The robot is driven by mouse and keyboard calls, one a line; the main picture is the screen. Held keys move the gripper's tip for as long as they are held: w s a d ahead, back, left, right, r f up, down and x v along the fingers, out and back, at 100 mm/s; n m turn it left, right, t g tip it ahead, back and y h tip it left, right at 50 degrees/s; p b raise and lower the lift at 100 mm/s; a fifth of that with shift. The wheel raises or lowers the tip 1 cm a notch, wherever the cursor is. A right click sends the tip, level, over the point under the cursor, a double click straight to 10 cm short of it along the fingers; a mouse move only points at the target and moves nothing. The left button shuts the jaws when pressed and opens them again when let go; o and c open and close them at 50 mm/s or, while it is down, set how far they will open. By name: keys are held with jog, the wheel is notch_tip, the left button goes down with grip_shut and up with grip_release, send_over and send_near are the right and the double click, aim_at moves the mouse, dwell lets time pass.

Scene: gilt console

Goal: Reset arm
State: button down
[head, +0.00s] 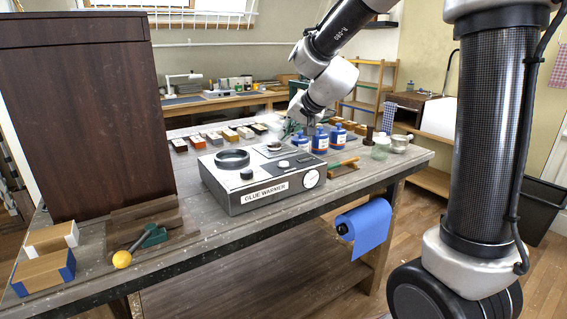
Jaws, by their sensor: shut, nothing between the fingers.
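My gripper (309,128) hangs at the end of my arm over the workbench (240,230), just behind the blue bottles. It is small and dark in this view, and it looks shut and empty. One blue bottle (320,142) with a label stands just in front and to the right of it. Another blue bottle (337,137) stands further right. Whether the fingertips touch anything behind the bottles I cannot tell.
A grey glue warmer (262,200) with a dial stands at the bench middle. A tall brown cabinet (90,120) fills the left. A yellow-knobbed lever (122,259) and two blocks (45,272) lie front left. A glass jar (380,150) and metal pot (399,145) stand right.

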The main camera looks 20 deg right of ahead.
jog(key=shift+r, duration=0.55)
jog(key=s+f+g, duration=0.1)
jog(key=s, duration=0.1)
jog(key=s+f+n+g, duration=0.1)
jog(key=s+f, duration=0.1)
jog(key=shift+f, duration=0.2)
jog(key=s+d+r+n+h, duration=0.1)
jog(key=s+d, duration=0.3)
jog(key=s, duration=0.6)
jog(key=s+d+n+g+h, duration=0.1)
jog(key=s+d, duration=0.4)
jog(key=s, duration=0.5)
jog(key=s+d+r+n+g+h, duration=0.1)
jog(key=s+d, duration=0.4)
jog(key=s, duration=0.5)
jog(key=shift+s+r+h, duration=0.2)
jog(key=shift+r+h, duration=0.15)
jog(key=shift+h, duration=0.05)
